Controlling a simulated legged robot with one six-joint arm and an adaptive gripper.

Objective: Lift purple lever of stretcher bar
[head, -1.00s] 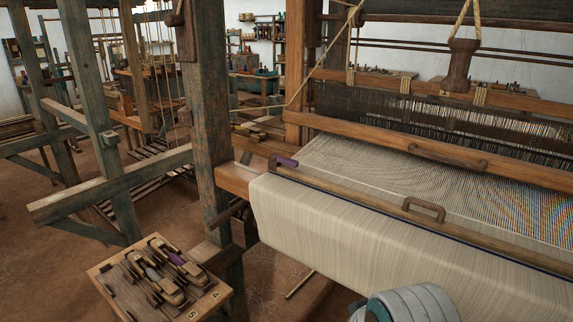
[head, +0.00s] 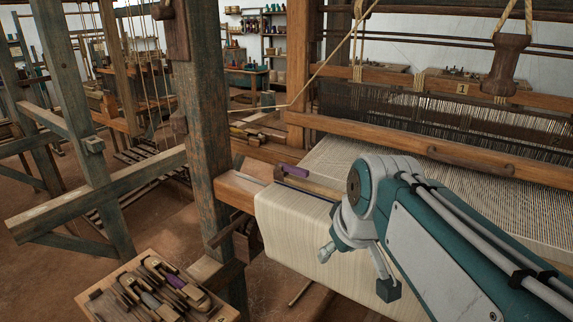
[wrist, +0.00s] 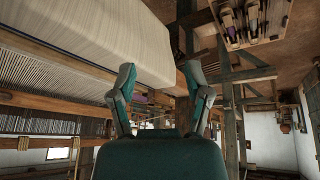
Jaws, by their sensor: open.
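The purple lever (head: 293,170) lies low at the left end of the wooden stretcher bar (head: 315,187), which crosses the pale cloth (head: 285,225). My arm hides the rest of the bar in the head view. In the wrist view, my gripper (wrist: 158,76) is open and empty, its two teal-tipped fingers wide apart. A small purple patch (wrist: 140,98) shows beyond the left finger; it looks like the lever, apart from the fingers. In the head view my arm reaches over the cloth, to the right of the lever, and the fingertips are hard to make out.
A thick wooden loom post (head: 200,150) stands left of the lever. The reed beam (head: 400,145) runs behind the cloth, and a wooden weight (head: 506,65) hangs at upper right. A wooden tray (head: 205,312) of shuttles, one with purple, sits at lower left.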

